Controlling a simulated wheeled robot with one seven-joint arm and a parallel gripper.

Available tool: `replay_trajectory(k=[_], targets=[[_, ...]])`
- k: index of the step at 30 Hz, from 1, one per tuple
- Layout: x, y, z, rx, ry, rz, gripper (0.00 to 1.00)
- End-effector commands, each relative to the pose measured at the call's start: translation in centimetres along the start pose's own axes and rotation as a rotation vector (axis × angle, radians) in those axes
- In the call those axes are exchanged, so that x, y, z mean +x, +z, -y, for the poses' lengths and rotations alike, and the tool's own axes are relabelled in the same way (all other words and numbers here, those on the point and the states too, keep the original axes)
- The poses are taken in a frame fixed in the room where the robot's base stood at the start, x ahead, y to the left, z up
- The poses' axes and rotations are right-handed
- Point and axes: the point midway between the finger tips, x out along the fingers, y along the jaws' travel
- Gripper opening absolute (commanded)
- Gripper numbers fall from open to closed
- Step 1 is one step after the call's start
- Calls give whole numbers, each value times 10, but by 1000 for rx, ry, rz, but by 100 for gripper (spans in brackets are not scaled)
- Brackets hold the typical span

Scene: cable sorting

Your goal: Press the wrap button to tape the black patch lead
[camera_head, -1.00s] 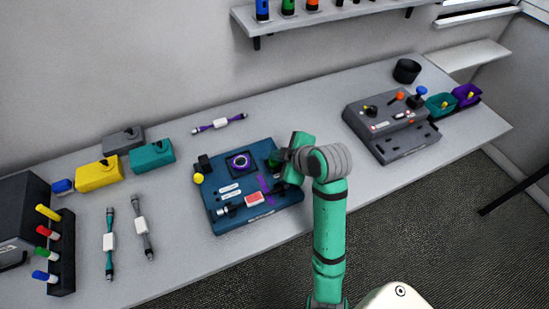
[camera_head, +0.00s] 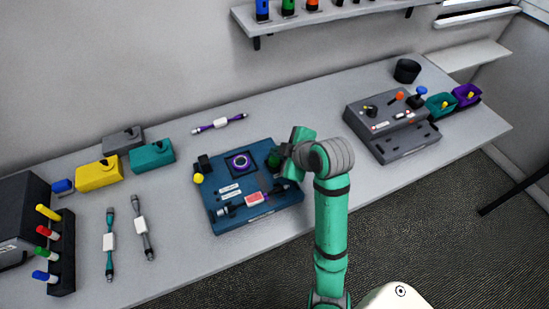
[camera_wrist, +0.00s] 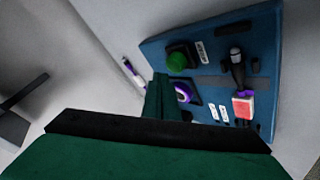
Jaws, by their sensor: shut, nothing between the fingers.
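The black patch lead (camera_head: 226,211) lies along the front of the blue wrapping machine (camera_head: 232,227). It carries a red-and-white label, with purple bands beside it. The lead also shows in the wrist view (camera_wrist: 237,66). A round green button (camera_wrist: 178,61) sits on a dark base at a corner of the machine. My gripper (camera_head: 277,158) is shut and empty beside the green button, which it partly hides in the head view. In the wrist view, my fingertips (camera_wrist: 160,79) appear just left of the button; contact cannot be told. A purple ring (camera_head: 240,162) is on the machine top.
A grey control station (camera_head: 391,120) stands to the right, with teal and purple bins beyond. Yellow (camera_head: 99,174), teal and grey boxes stand at left. Open table surrounds the machine.

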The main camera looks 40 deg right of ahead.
Motion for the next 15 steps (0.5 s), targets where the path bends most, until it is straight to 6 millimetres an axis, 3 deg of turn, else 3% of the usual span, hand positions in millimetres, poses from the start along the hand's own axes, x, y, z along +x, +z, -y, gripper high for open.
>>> replay_trajectory(k=[8,15], targets=[[-2,-1,-1,-1,1,0,0],[-15,-11,-12,-3,2,0,0]])
